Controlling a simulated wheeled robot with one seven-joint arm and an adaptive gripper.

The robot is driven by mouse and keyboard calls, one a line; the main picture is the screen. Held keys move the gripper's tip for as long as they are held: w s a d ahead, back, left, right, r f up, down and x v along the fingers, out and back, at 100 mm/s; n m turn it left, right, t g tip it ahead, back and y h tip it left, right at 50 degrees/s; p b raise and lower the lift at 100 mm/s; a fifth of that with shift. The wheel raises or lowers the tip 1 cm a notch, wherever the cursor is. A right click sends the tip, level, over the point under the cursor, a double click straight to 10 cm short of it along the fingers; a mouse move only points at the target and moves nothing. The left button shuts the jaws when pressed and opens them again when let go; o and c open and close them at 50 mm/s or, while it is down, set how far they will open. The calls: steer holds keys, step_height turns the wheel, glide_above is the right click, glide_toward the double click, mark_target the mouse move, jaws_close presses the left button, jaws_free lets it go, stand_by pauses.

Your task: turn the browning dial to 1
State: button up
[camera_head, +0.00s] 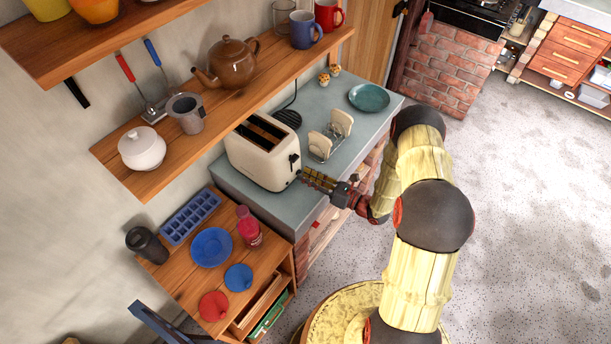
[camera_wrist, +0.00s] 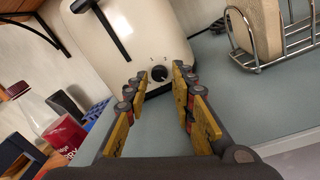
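The cream toaster (camera_head: 258,163) stands on the grey counter, with two dark slots on top and a dark lever on its end face. In the wrist view the toaster (camera_wrist: 135,40) fills the top middle. Its round browning dial (camera_wrist: 159,73) sits low on that face below the lever slot, with small marks above that are too small to read surely. My gripper (camera_head: 305,174) is close in front of that face. In the wrist view my gripper (camera_wrist: 160,77) is open, with its fingertips either side of the dial and nothing held. Contact with the dial cannot be told.
A wire toast rack (camera_head: 325,143) with bread stands right of the toaster. A teal plate (camera_head: 369,97) lies farther back. A wooden shelf (camera_head: 155,183) hangs above at left. A lower wooden table (camera_head: 183,281) with a blue plate (camera_head: 211,247) and a red bottle (camera_head: 248,228) is nearer.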

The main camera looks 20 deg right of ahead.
steer(key=shift+w+a, duration=0.35)
jaws_close()
stand_by(0.3)
